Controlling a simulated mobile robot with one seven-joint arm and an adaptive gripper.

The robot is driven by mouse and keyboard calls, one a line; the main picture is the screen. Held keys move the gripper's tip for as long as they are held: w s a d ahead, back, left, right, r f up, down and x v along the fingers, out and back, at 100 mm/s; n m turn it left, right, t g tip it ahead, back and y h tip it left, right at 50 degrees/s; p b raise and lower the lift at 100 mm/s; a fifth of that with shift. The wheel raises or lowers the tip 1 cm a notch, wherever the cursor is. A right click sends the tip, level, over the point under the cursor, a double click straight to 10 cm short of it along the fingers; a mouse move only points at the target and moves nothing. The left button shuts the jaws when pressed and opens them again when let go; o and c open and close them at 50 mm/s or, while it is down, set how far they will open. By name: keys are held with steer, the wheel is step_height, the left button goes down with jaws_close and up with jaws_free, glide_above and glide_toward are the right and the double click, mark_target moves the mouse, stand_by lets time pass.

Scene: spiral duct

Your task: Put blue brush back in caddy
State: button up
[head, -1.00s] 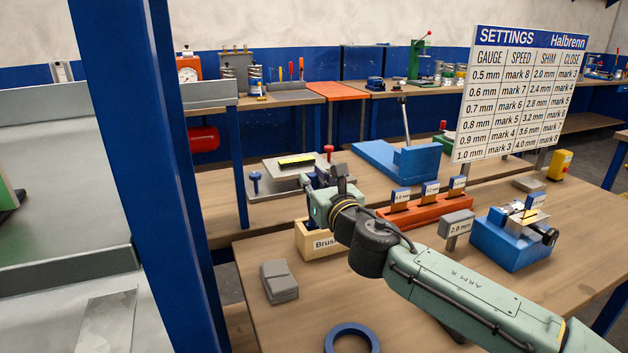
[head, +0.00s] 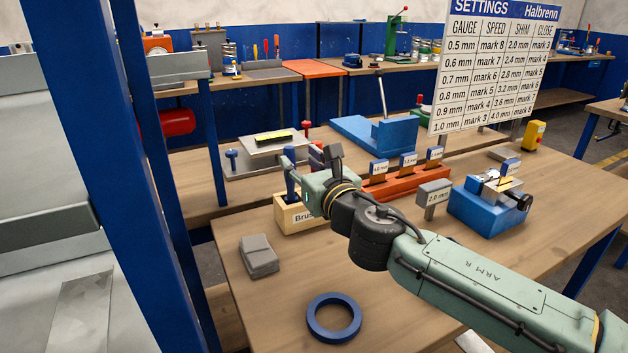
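The wooden caddy (head: 290,222), with a partly hidden label starting "Brus", stands on the near bench. A blue upright handle (head: 291,180), likely the blue brush, rises at the caddy's left side; its lower end is hidden. A darker purple handle shows behind my gripper. My gripper (head: 308,165) is at the caddy's right side, with its green body in front of part of the caddy. A dark finger points up on its right. The fingers overlap the handles in this view, so I cannot tell whether they are open or touch the blue handle.
A grey block (head: 259,257) and a blue ring (head: 333,318) lie in front of the caddy. An orange rack (head: 405,183), a grey "2.0 mm" block (head: 433,194) and a blue fixture (head: 487,207) stand to the right. A blue post (head: 135,180) stands left.

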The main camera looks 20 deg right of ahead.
steer(key=s+b, duration=0.1)
steer(key=s, duration=0.5)
